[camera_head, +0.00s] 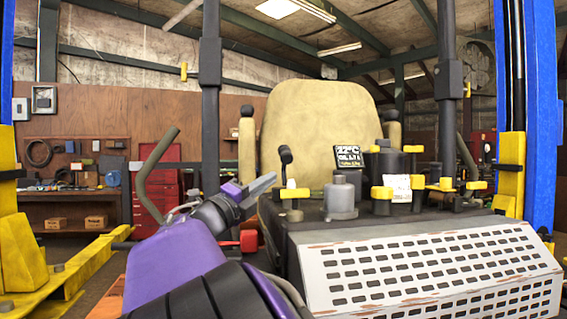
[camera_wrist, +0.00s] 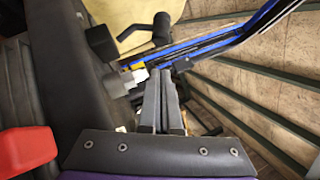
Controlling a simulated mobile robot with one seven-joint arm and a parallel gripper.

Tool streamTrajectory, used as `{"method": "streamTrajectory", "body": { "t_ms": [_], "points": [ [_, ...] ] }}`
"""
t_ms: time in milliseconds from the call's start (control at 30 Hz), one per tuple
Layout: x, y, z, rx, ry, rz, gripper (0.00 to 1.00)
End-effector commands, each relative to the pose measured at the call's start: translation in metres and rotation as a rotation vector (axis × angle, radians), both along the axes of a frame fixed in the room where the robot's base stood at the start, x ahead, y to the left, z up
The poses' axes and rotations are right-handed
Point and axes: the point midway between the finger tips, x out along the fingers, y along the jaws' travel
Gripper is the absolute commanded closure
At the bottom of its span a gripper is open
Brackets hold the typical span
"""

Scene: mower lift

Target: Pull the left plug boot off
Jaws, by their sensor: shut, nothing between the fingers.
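My gripper (camera_head: 270,181) is shut and empty, its dark fingers pointing up and right in the head view. In the wrist view its fingers (camera_wrist: 161,76) lie together. Just right of the fingertips in the head view is a black-topped upright piece (camera_head: 285,155) above a yellow-capped fitting (camera_head: 294,193). The gripper appears apart from both, but the depth gap is hard to judge. Which piece is the left plug boot I cannot tell.
A grey capped cylinder (camera_head: 341,197) and several more yellow-capped fittings (camera_head: 381,193) stand on the mower's deck, behind a white slotted panel (camera_head: 430,270). A tan seat (camera_head: 315,130) and dark posts stand behind. A red block (camera_wrist: 25,150) is at the wrist view's lower left.

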Motion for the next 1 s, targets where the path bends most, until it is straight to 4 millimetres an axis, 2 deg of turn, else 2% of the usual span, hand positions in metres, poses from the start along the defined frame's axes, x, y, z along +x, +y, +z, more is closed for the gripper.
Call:
{"method": "streamTrajectory", "body": {
  "t_ms": [33, 300, 600, 1000],
  "points": [
    [0.009, -0.009, 0.004, 0.0, -0.003, -0.006, 1.0],
    [0.054, -0.042, 0.024, -0.001, -0.002, -0.004, 1.0],
    [0.08, -0.032, 0.039, -0.001, -0.001, 0.001, 1.0],
    [0.085, -0.031, 0.041, 0.0, -0.001, 0.001, 1.0]
  ]
}}
